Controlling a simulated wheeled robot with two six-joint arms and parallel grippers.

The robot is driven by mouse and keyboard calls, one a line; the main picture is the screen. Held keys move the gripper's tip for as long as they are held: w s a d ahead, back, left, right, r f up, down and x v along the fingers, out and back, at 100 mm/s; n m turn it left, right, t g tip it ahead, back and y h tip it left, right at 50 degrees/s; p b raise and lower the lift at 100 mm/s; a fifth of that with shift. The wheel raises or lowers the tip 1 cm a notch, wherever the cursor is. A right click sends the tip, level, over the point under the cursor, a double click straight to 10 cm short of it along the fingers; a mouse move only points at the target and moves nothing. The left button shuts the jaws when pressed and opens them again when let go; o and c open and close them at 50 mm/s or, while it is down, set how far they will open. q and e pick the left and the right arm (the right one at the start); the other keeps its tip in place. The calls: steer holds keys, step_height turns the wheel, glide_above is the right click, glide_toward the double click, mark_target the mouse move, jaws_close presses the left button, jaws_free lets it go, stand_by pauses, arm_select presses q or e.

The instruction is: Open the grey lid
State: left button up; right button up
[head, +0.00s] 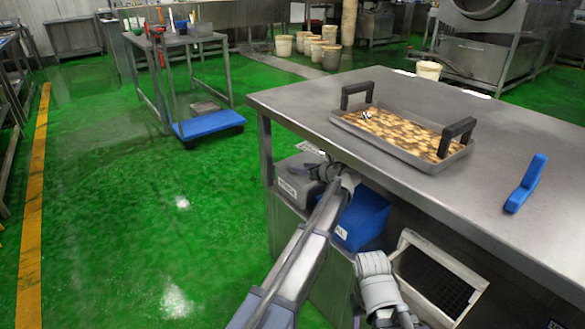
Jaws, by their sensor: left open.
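A grey box (287,187) with a white label sits under the steel table, left of a blue bin. Its top is partly hidden by my left arm, and I cannot tell whether this top is the grey lid. No other grey lid shows clearly. My left gripper (322,168) is open at the table's near side, in front of the box and below the tabletop edge. It is small in view, and I cannot tell whether it touches the box. Part of my right arm shows at the bottom, but its gripper does not show.
The steel table (290,98) carries a tray (400,148) of food pieces with two black handles, and a blue block (525,184). Below are the blue bin (362,218) and a white crate (462,272). Green floor (120,220) is open at left, before a blue trolley (208,124).

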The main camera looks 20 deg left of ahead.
mark_target(292, 166)
arm_select(q)
steer(key=b+x, duration=0.2)
steer(key=x, duration=0.4)
steer(key=shift+w+a+f+b, duration=0.2)
steer(key=shift+w+f+b, duration=0.05)
steer(key=shift+f+b, duration=0.1)
steer(key=shift+w+a, duration=0.2)
steer(key=shift+a, duration=0.1)
jaws_close()
stand_by(0.8)
